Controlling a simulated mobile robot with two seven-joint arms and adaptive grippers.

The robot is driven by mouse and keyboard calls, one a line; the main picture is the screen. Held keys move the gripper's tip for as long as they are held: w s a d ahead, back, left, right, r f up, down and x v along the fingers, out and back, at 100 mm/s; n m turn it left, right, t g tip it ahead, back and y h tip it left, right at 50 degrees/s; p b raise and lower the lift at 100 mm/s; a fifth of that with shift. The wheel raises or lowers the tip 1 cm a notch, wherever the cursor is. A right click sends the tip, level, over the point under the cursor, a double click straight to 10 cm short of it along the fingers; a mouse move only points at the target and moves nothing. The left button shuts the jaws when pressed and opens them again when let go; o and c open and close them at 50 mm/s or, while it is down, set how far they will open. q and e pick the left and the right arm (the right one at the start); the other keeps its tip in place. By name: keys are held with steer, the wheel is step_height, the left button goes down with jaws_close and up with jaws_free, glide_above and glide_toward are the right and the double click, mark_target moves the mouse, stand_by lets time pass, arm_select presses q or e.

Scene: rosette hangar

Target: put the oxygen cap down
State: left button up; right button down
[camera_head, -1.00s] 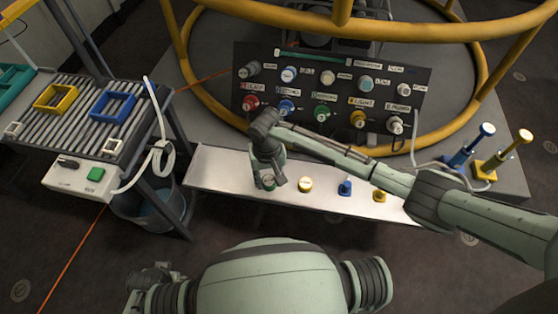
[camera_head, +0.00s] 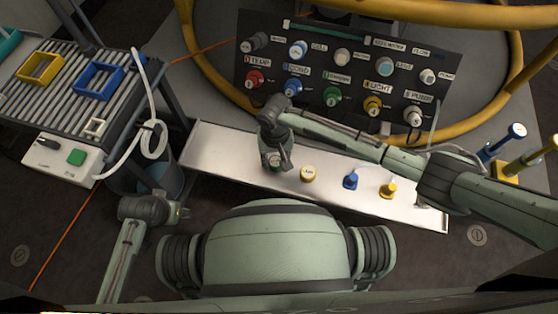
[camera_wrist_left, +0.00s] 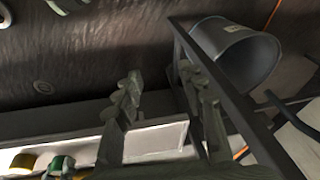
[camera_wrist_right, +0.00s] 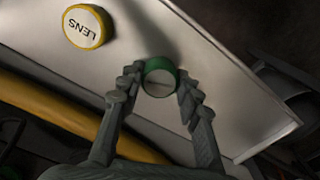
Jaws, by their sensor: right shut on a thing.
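The green cap, which I take for the oxygen cap (camera_wrist_right: 158,77), is between the two fingers of my right gripper (camera_wrist_right: 157,88) in the right wrist view. The fingers are shut on its sides. In the head view my right gripper (camera_head: 275,161) is low over the left part of the pale metal shelf (camera_head: 222,150). I cannot tell whether the cap touches the shelf. The green cap also shows in the left wrist view (camera_wrist_left: 62,162). My left gripper (camera_head: 182,212) is off the shelf's front left; its fingers (camera_wrist_left: 165,95) are apart and empty.
A yellow LENS cap (camera_head: 308,173) stands right of the green cap. Farther right are a blue connector (camera_head: 351,180) and a yellow connector (camera_head: 388,189). A dark panel (camera_head: 320,75) of knobs stands behind the shelf. A slatted table (camera_head: 60,95) and a bucket (camera_head: 160,178) are left.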

steer(key=shift+f+b, duration=0.4)
steer(key=shift+f, duration=0.3)
arm_select(q)
steer(key=r, duration=0.3)
steer(key=shift+w+d+r, duration=0.3)
steer(key=shift+w+r, duration=0.05)
arm_select(e)
steer(key=c, duration=1.1)
jaws_free()
steer(key=shift+f, duration=0.1)
steer(key=shift+o, duration=0.2)
